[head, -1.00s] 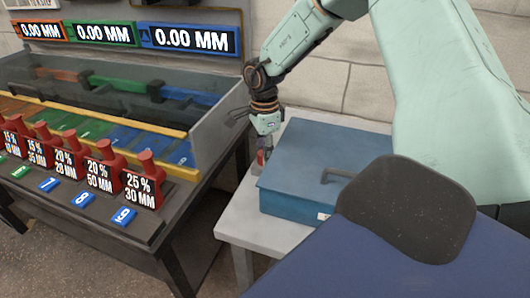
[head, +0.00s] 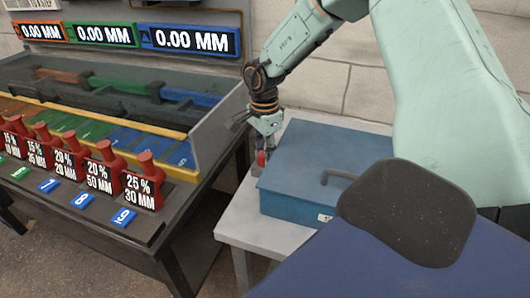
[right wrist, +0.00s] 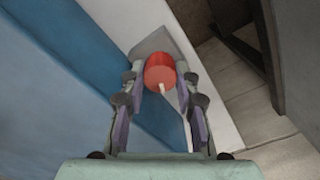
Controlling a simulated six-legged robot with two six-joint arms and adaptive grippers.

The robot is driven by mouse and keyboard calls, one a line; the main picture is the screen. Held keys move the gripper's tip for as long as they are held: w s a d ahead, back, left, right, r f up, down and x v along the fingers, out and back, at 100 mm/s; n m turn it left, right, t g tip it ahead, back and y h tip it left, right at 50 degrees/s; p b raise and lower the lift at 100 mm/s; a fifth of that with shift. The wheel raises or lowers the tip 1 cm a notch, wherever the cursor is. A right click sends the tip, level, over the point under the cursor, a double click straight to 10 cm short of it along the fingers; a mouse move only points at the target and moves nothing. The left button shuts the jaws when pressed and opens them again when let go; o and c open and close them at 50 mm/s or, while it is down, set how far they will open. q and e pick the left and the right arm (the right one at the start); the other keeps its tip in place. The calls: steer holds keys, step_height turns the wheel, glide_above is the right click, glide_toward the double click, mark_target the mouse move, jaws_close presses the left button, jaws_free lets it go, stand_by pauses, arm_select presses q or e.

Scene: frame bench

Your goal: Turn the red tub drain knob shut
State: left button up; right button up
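The red drain knob (head: 261,158) is a small red cylinder at the left side of the blue box, partly hidden by my right gripper in the head view. In the right wrist view the red knob (right wrist: 160,70) shows a pale pointer mark toward the bottom. My right gripper (head: 264,147) points down at it. In the right wrist view the right gripper's fingers (right wrist: 160,74) are apart, one on each side of the knob, with little or no gap; I cannot tell whether they touch. My left gripper is out of view.
A blue lidded box (head: 320,165) with a handle stands on a pale table (head: 245,225), right of the knob. Several red weights (head: 142,185) line the bench front. Three displays (head: 195,40) read 0.00 MM. A gap of floor separates bench and table.

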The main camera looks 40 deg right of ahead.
mark_target(263, 154)
steer(key=o, duration=0.5)
steer(key=shift+w+a, duration=0.1)
steer(key=shift+a, duration=0.05)
steer(key=shift+c, duration=0.2)
steer(key=shift+r, duration=4.05)
